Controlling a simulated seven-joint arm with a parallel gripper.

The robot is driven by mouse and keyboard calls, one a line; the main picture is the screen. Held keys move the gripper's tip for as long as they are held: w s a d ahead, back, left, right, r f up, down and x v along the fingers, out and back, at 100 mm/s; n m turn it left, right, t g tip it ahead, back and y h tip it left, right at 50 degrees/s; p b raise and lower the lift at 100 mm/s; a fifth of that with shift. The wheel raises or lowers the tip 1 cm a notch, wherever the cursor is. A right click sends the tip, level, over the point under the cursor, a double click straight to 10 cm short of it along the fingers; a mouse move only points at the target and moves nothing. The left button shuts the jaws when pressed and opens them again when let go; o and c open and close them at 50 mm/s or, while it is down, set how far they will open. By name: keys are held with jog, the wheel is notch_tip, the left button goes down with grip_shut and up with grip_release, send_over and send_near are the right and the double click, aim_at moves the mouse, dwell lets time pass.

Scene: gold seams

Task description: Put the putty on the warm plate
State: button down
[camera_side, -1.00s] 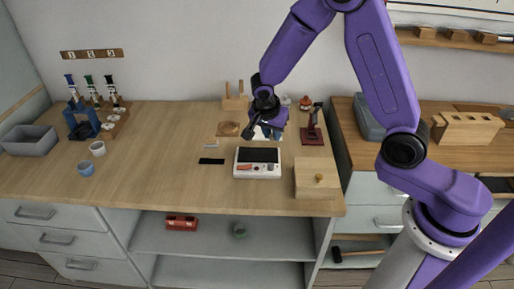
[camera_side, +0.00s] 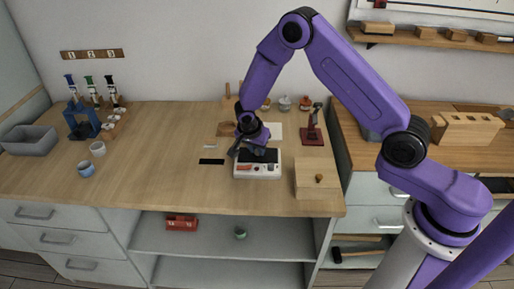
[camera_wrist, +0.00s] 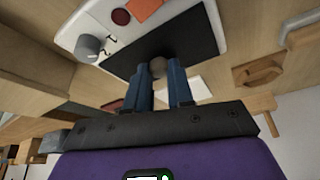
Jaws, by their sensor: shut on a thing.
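The warm plate (camera_side: 257,171) is a white unit with a black top and a front panel with red and grey controls. In the wrist view its black surface (camera_wrist: 195,42) lies just beyond my fingertips. My gripper (camera_wrist: 158,70) points at this surface, its blue fingers shut on the putty (camera_wrist: 157,66), a small brownish-grey ball. In the side view my gripper (camera_side: 255,149) is low over the black top, and the putty is not clearly visible. I cannot tell whether the putty touches the plate.
A wooden box with a knob (camera_side: 317,182) stands right of the plate. A black strip (camera_side: 211,161) lies to its left. A dark red press (camera_side: 312,136) and small pots (camera_side: 285,103) stand behind. The left-front counter is clear.

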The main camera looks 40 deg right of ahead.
jog(key=shift+f, duration=0.15)
jog(key=c, duration=1)
grip_release()
jog(key=s+a+r+n, duration=0.3)
jog(key=s+r, duration=0.1)
jog(key=r, duration=0.4)
jog(key=s+a+r+n, duration=0.2)
jog(key=s+a+r, duration=0.1)
jog(key=r, duration=0.4)
jog(key=s+d+r+n+y, duration=0.1)
jog(key=s+r+n, duration=0.1)
jog(key=s+n, duration=0.5)
jog(key=s+d+r+n+g+y, duration=0.1)
jog(key=s+r+n+y, duration=0.1)
jog(key=s+n, duration=0.5)
jog(key=s+d+r+n+y, duration=0.1)
jog(key=s+n, duration=0.6)
jog(key=s, duration=0.8)
jog(key=shift+s+d+r+g, duration=0.3)
jog(key=shift+d+r, duration=0.2)
jog(key=shift+d, duration=0.1)
jog(key=shift+w, duration=0.1)
